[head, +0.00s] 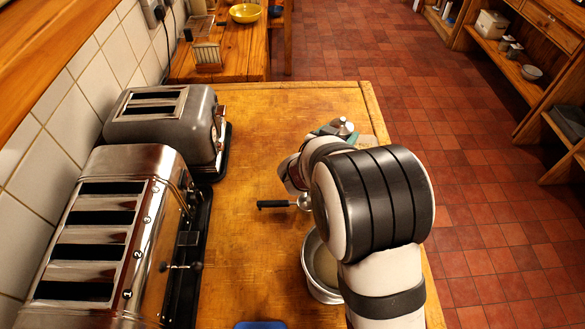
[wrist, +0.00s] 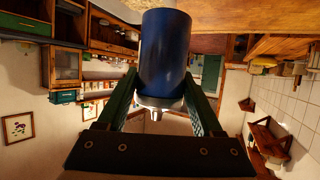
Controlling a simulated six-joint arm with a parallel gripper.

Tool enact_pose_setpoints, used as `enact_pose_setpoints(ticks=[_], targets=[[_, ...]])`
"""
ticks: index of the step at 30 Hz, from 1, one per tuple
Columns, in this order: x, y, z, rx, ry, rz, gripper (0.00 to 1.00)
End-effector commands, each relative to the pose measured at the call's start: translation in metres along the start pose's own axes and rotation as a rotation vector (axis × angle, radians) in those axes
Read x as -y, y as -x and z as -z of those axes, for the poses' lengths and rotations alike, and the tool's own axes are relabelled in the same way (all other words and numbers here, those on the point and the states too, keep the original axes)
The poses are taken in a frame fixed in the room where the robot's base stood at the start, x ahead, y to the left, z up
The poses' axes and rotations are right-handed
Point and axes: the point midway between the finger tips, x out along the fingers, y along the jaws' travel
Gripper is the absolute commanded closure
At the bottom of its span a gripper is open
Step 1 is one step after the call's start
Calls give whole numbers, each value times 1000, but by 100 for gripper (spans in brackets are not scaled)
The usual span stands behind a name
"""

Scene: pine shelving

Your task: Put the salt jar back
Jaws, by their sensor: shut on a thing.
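The salt jar (wrist: 165,55) looks like a dark blue cylinder with a pale metal lid and small knob. In the wrist view, which is upside down, my gripper (wrist: 163,98) has a green finger against each side of it, shut on it near the lid. The jar is upright. I cannot tell whether the jar's base touches a surface.
Two metal toasters, one near (head: 105,245) and one farther (head: 165,115), stand along the tiled wall at left. A dark-handled tool (head: 285,204) and a metal pot (head: 322,270) are beside my arm. A blue item (head: 260,325) shows at the bottom edge.

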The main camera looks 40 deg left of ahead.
Motion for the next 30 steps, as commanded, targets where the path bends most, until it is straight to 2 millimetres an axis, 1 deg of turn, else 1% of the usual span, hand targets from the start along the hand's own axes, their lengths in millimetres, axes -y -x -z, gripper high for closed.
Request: enact_pose_setpoints(ticks=[2,5,9,12,15,18,21,24,30], targets=[[1,-1,-4,-2,13,28,100],[17,-3,-15,-2,21,47,100],[62,-8,-41,-3,21,49,100],[91,-12,-58,-5,19,48,100],[110,-15,-68,-5,19,46,100],[118,-18,-77,-4,19,45,100],[119,-26,-97,-3,20,43,100],[119,-32,-109,-5,20,43,100],[119,-32,-110,-6,17,44,100]])
